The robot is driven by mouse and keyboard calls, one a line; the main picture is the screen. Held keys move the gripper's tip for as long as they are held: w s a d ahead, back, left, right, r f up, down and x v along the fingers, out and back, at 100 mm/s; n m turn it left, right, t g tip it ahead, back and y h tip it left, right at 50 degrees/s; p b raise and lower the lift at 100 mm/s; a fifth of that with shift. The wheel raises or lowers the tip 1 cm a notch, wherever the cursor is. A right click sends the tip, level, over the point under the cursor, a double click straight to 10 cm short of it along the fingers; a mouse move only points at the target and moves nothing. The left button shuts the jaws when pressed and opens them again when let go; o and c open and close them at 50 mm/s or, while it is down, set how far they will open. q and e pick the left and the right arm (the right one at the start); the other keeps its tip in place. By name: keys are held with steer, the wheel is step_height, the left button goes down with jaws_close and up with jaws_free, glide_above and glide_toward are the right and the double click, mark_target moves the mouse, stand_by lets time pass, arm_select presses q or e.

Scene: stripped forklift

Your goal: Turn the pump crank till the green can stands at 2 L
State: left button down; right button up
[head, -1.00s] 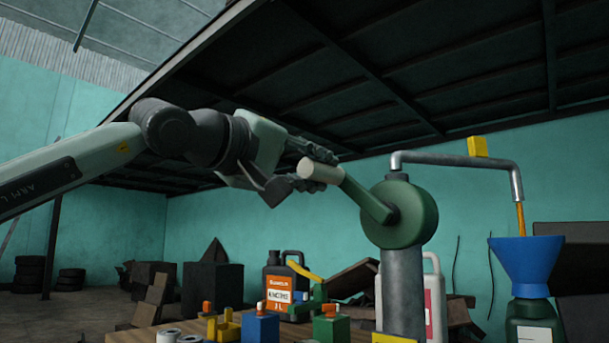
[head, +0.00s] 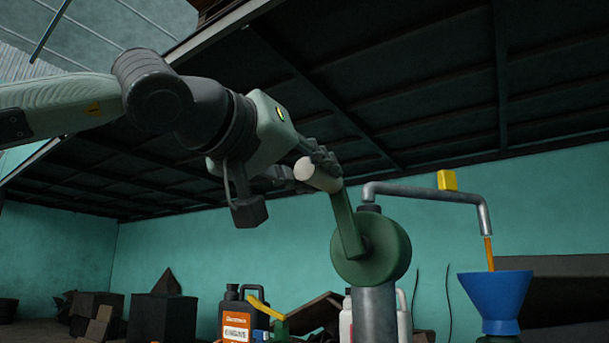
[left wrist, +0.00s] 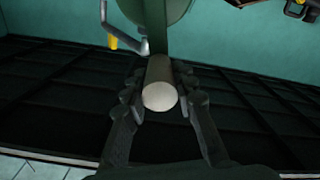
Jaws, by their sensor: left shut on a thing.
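The pump (head: 372,250) is a green drum on a grey post. Its green crank arm (head: 347,222) points up and slightly left and ends in a pale round handle (head: 318,174). My left gripper (head: 325,165) is shut on this handle; in the left wrist view (left wrist: 160,95) its fingers lie on both sides of the handle. A grey spout pipe (head: 425,192) runs right, and amber liquid (head: 489,255) falls from it into a blue funnel (head: 495,298). Only the top of the green can (head: 499,326) shows below the funnel; its level is out of view. My right gripper is not in view.
A dark jug with an orange label (head: 237,318) and a white jug (head: 404,318) stand behind the pump. A dark roof (head: 330,90) hangs overhead. Dark boxes (head: 163,318) stand at the back left.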

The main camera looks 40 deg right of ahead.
arm_select(q)
steer(key=shift+s+d+r+m, duration=0.15)
steer(key=shift+s+m, duration=0.15)
steer(key=shift+s, duration=0.1)
steer(key=c, duration=1.2)
jaws_free()
steer(key=shift+s, duration=0.1)
steer(key=shift+a, duration=0.35)
steer(key=v, duration=1.1)
steer(key=shift+a, duration=0.15)
